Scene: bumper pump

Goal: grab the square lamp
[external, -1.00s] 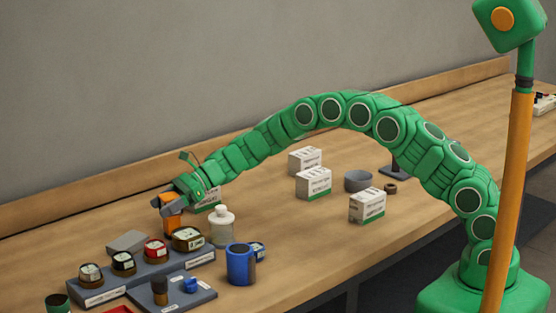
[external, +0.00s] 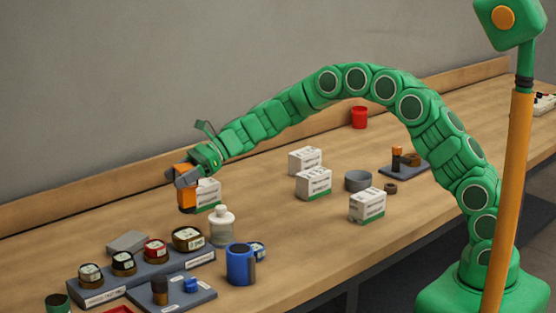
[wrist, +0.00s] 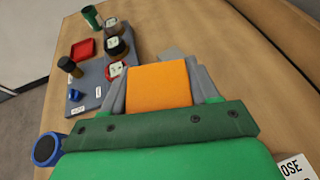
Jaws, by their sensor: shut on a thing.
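The square lamp (external: 187,197), an orange boxy thing with a dark lower end, is held in my gripper (external: 181,178). In the external view it hangs below the grey fingers, seemingly just above the table, in front of a white box. In the wrist view the orange face of the lamp (wrist: 159,85) fills the gap between the two grey fingers, which touch its sides. Its underside is hidden.
A white bottle (external: 222,227) and a blue mug (external: 240,264) stand in front of my gripper. A grey rack (external: 150,268) with several round gauges is at the lower left. White boxes (external: 313,183) stand to the right.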

